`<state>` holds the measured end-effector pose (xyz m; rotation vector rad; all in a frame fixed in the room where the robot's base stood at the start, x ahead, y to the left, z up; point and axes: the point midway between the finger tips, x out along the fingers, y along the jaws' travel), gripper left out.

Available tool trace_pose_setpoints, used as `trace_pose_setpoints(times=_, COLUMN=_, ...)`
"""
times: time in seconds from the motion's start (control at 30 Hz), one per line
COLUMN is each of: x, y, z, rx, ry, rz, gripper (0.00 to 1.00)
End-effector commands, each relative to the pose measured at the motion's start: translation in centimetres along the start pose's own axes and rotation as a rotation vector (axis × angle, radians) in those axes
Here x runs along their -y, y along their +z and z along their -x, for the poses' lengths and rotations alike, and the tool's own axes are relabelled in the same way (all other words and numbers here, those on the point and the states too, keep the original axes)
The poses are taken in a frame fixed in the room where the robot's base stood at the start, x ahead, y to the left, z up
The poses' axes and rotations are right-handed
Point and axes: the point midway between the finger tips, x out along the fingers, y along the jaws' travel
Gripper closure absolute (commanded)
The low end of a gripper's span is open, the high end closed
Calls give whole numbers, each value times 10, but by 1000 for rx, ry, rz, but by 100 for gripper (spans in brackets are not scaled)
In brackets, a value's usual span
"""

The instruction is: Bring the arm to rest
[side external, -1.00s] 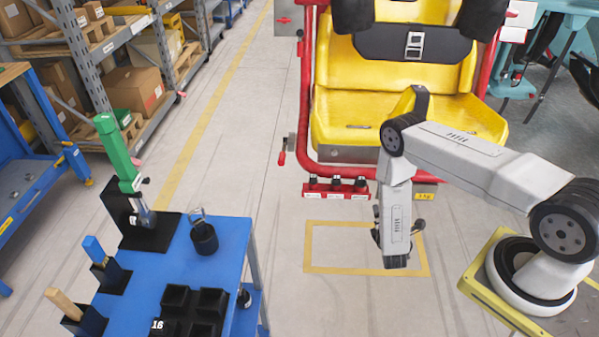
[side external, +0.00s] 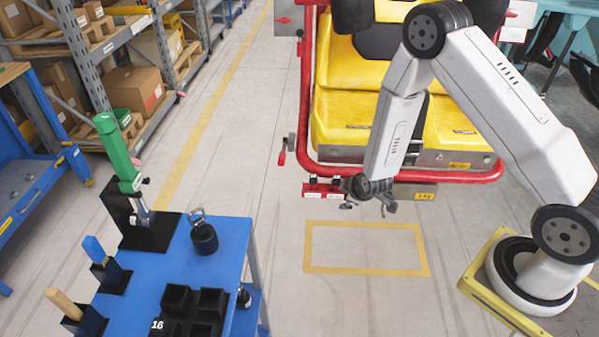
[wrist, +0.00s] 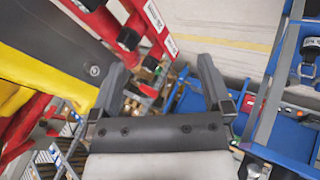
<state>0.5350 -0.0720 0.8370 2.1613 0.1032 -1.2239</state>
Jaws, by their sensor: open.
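My gripper (side external: 372,205) hangs at the end of my raised arm in the side external view, in front of the yellow coaster seat (side external: 340,110) and over the floor near the red rail. In the wrist view my gripper (wrist: 163,88) shows two dark fingers spread apart, with nothing between them. The red block row (side external: 322,189) with black knobs is just left of and behind my gripper, partly hidden by the arm. It also shows in the wrist view (wrist: 150,30) at upper left. I cannot tell the exact gap between them.
A blue cart (side external: 180,270) stands at lower left, holding a green-handled tool (side external: 118,155), a black weight (side external: 203,236) and a black tray (side external: 195,305). A yellow floor rectangle (side external: 366,272) lies empty below my gripper. Shelves with boxes (side external: 133,90) stand at back left.

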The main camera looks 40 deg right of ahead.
Motion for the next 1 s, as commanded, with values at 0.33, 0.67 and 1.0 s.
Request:
trace_pose_setpoints(times=0.33, x=-5, y=-34, z=72, rx=11, ry=-157, rz=-191, gripper=0)
trace_pose_setpoints(times=0.67, x=-1, y=-40, z=144, rx=85, ry=-274, rz=-344, gripper=0)
trace_pose_setpoints(times=1.0, x=6, y=-24, z=216, rx=205, ry=-338, rz=-485, gripper=0)
